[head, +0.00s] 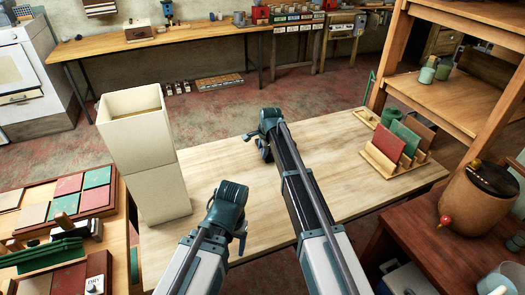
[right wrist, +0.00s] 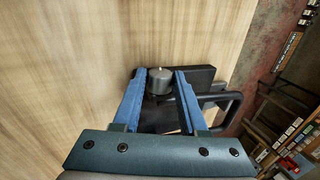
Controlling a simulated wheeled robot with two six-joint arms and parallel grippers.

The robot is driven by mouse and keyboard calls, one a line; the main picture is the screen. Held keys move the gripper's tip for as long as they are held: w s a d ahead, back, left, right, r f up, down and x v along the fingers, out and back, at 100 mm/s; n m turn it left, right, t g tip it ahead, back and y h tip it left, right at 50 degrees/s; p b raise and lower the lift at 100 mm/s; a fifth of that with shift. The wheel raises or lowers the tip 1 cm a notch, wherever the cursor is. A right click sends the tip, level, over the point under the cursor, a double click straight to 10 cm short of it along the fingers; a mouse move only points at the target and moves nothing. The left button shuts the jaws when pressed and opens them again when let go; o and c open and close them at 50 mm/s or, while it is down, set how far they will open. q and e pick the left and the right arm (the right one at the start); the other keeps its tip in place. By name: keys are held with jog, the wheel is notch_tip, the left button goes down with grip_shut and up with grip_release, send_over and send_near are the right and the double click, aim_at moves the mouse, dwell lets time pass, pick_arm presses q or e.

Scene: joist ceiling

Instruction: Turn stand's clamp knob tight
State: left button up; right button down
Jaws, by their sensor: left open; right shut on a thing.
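In the right wrist view, the clamp knob (right wrist: 160,81) is a short dark grey cylinder on the black stand (right wrist: 198,76), which has a looped black bar at its right. The two blue fingers of my right gripper (right wrist: 162,74) stand on either side of the knob, shut on it. In the head view, my right gripper (head: 263,150) is low over the far edge of the wooden table, and the stand is largely hidden there. My left gripper (head: 241,238) is open and empty above the near part of the table, apart from the knob.
A tall cream box (head: 155,180) stands at the table's left. A wooden rack (head: 385,172) with red, green and brown panels is at the right end. Shelves (head: 455,75) rise behind it. A tile tray (head: 50,220) lies on the left side table. The middle of the wooden table (head: 335,165) is clear.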

jog(key=shift+c, duration=2.2)
grip_release()
pick_arm(q)
jog(key=shift+r, duration=0.1)
pick_arm(e)
jog(key=shift+r, duration=0.1)
pick_arm(q)
notch_tip(320, 180, up, 13)
jog(key=p, duration=1.3)
pick_arm(e)
jog(key=v, duration=1.3)
jog(key=shift+s+r, duration=0.25)
pick_arm(q)
jog(key=shift+f, duration=0.2)
pick_arm(e)
jog(key=shift+d, duration=0.1)
